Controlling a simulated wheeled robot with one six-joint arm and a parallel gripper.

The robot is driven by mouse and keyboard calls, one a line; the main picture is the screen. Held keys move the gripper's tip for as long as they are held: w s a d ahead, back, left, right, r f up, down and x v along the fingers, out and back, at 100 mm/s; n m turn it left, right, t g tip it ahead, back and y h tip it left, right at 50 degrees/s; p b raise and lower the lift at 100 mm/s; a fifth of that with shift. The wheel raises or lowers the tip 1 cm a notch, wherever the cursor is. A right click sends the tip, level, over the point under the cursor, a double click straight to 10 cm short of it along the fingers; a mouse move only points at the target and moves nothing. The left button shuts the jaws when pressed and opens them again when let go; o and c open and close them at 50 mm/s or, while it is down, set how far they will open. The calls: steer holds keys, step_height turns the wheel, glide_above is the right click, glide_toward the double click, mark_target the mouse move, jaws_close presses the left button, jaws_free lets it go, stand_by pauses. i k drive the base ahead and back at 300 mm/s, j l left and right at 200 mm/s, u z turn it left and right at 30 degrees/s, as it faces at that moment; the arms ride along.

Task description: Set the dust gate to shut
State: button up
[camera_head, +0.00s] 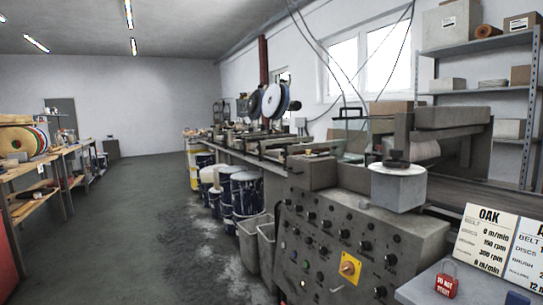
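A grey control panel (325,246) with rows of dark knobs fills the lower middle of the view, on the near end of the conveyor machine. A yellow plate with a rotary switch (349,267) sits low on the panel. I cannot tell which part is the dust gate or how it is set; no label on the panel is readable. A grey round-topped box (397,187) stands on the machine above the panel. My gripper is not in view.
Two grey bins (252,238) and several drums (244,192) stand left of the panel along the conveyor (262,157). A red padlock tag (446,284) and an OAK settings card (487,243) are at lower right. The floor aisle (130,220) is open; a workbench (38,178) lines the left.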

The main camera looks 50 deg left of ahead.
mark_target(308, 154)
steer(key=u, duration=1.15)
